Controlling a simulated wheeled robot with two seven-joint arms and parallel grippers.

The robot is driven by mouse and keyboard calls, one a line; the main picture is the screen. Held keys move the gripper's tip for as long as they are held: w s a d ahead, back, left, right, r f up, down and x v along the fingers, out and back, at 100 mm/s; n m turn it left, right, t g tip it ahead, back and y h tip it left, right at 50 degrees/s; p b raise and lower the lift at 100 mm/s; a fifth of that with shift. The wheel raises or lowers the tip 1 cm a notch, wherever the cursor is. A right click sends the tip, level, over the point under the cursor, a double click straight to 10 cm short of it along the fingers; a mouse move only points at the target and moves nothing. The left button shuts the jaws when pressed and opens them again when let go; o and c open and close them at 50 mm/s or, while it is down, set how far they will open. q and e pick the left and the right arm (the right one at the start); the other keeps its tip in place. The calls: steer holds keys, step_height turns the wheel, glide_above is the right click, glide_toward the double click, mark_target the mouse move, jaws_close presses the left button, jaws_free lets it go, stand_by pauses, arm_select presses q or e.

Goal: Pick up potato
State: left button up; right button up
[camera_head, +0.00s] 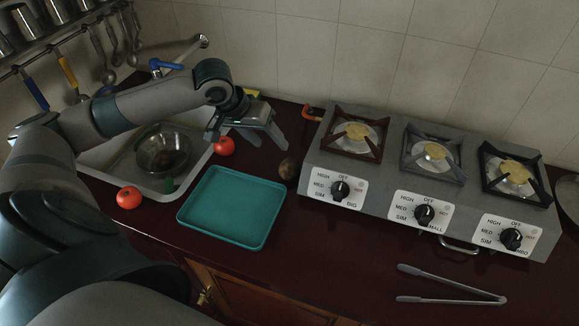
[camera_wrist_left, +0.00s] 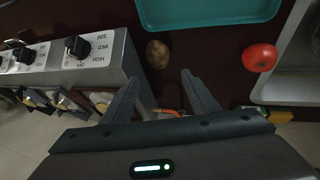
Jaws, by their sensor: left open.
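The potato (camera_head: 289,169) is small, brown and round. It lies on the dark countertop between the teal tray and the left side of the stove. In the left wrist view the potato (camera_wrist_left: 158,54) sits beyond my fingertips, roughly in line with the gap between them. My left gripper (camera_head: 247,142) is open and empty, above the counter to the left of the potato and apart from it. Its two spread fingers also show in the left wrist view (camera_wrist_left: 160,88). My right gripper is not in view.
A teal tray (camera_head: 232,206) lies in front of the potato. Tomatoes (camera_head: 129,197) and (camera_head: 224,146) lie beside the sink (camera_head: 190,172), which holds a bowl (camera_head: 163,150). The three-burner stove (camera_head: 380,190) blocks the right. Tongs (camera_head: 452,284) lie at the front right.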

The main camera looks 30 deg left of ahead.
arm_select(q)
steer(key=p, duration=0.2)
glide_above(287, 163)
steer(key=s+a, duration=0.2)
steer(key=f, duration=0.6)
steer(key=shift+d+f, duration=0.15)
steer(key=shift+d, duration=0.1)
steer(key=shift+w+f, duration=0.25)
steer(key=shift+f, duration=0.3)
steer(key=shift+w+d+f+p, duration=0.2)
steer(key=shift+f+p, duration=0.1)
steer(key=shift+p, duration=0.1)
steer(key=x, duration=0.1)
steer(key=p+x, duration=0.1)
steer(key=x, duration=0.1)
steer(key=shift+s+d+f, duration=0.1)
steer(key=shift+s+d, duration=0.05)
steer(key=shift+s, duration=0.1)
steer(key=shift+w+d+f+p, duration=0.1)
steer(key=shift+w+f+p, duration=0.2)
steer(key=shift+f, duration=0.35)
steer(key=c, duration=0.9)
